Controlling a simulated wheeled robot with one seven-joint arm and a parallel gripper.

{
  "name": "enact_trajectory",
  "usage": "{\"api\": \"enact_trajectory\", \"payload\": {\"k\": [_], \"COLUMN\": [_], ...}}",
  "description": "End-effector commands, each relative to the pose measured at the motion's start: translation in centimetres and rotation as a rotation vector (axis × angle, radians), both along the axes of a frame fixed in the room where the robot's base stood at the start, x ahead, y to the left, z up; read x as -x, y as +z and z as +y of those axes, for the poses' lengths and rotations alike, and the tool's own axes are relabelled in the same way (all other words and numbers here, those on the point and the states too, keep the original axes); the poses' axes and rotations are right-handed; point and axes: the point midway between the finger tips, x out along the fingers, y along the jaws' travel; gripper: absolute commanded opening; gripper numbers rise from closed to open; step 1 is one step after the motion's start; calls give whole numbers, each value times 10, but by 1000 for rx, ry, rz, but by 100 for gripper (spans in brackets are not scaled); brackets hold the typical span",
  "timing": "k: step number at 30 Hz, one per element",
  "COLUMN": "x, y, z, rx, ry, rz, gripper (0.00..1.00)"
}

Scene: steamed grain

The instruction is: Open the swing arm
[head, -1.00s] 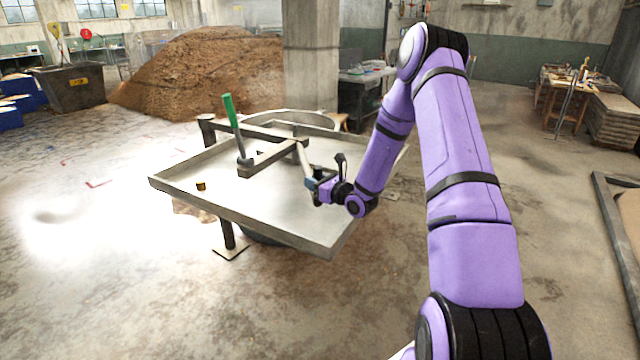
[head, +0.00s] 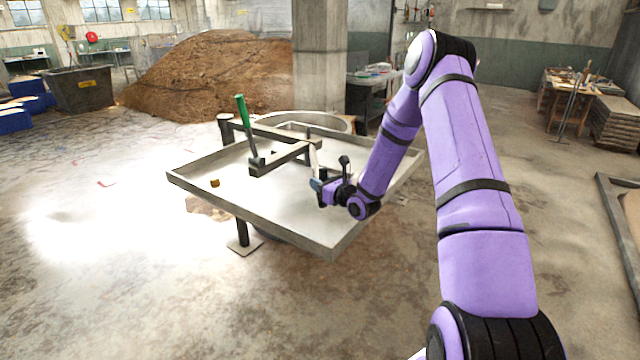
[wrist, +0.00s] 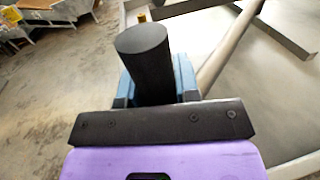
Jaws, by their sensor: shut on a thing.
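A swing arm of grey metal (head: 287,158) spans the shallow metal tray (head: 270,231). A lever with a green grip (head: 241,110) rises at its left end. A thin pale bar (head: 314,160) runs from the swing arm's right end towards my gripper (head: 317,185); it seems to show in the wrist view as a grey bar (wrist: 225,58). My gripper is over the right part of the tray. In the wrist view its blue jaws (wrist: 158,84) are shut around a black cylindrical handle (wrist: 145,55). The handle hides the fingertips, and its joint with the bar is unclear.
A small orange-brown piece (head: 215,183) lies in the tray's left part. A round vat rim (head: 318,119) and a concrete pillar (head: 320,60) stand behind. A brown heap (head: 210,75) is further back. Floor left and right of the tray is open.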

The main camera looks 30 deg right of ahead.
Motion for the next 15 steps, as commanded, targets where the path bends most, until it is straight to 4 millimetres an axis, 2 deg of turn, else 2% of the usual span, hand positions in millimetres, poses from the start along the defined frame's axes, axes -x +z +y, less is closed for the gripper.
{"api": "enact_trajectory", "payload": {"k": [2,3,6,15], "x": [0,0,0,1], "y": [1,1,1,0], "z": [0,0,0,0], "rx": [1,1,0,0], "ry": [0,0,0,0], "rz": [-2,-2,-1,0], "gripper": [0,32,55,55]}}
